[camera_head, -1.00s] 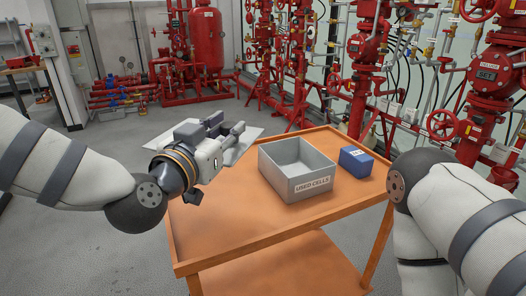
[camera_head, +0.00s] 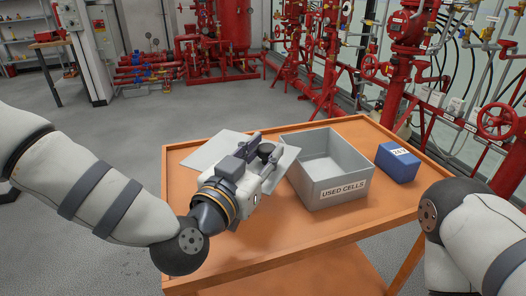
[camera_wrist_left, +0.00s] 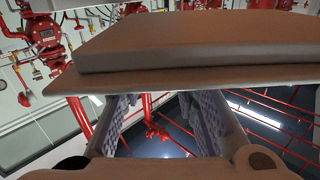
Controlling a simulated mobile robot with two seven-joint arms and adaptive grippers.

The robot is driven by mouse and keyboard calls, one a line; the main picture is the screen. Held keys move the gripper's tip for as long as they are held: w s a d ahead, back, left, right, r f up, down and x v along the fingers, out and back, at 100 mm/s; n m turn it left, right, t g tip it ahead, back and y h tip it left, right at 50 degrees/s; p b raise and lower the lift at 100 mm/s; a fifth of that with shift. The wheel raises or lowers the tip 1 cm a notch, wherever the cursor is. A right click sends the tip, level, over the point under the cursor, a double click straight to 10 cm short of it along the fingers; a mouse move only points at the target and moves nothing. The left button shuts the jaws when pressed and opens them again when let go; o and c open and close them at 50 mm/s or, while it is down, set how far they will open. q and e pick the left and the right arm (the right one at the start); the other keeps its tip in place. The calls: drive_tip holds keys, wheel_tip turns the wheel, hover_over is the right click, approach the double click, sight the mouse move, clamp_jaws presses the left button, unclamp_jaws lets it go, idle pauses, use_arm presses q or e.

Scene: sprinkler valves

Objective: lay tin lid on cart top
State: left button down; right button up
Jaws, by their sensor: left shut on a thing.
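The tin lid (camera_head: 213,150) is a flat, light grey plate. My left gripper (camera_head: 264,152) is shut on it and holds it over the left part of the orange cart top (camera_head: 250,252). The gripper covers the lid's middle. Whether the lid touches the cart top or hangs just above it, I cannot tell. In the left wrist view the lid (camera_wrist_left: 200,45) spans the upper part, brownish and nearly edge-on, with the gripper's fingers (camera_wrist_left: 160,105) reaching up to it. My right arm shows at the right edge of the head view, but its gripper is out of frame.
An open grey tin (camera_head: 338,187) labelled "USED CELLS" stands on the cart just right of the left gripper. A blue box (camera_head: 398,162) stands right of the tin. The cart's front left is bare. Red valve pipework (camera_head: 405,60) stands behind the cart.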

use_arm(q)
drive_tip(key=shift+w+f, duration=0.1)
drive_tip(key=shift+f, duration=0.45)
drive_tip(key=c, duration=1.2)
unclamp_jaws()
drive_tip(key=shift+c, duration=0.2)
drive_tip(key=shift+r, duration=0.2)
drive_tip(key=p+v, duration=0.1)
drive_tip(key=v, duration=1.1)
drive_tip(key=shift+r+p, duration=0.3)
drive_tip(key=shift+r, duration=0.05)
use_arm(e)
drive_tip(key=shift+w+r+t, duration=0.4)
drive_tip(key=shift+w+r, duration=0.65)
drive_tip(key=shift+w, duration=0.05)
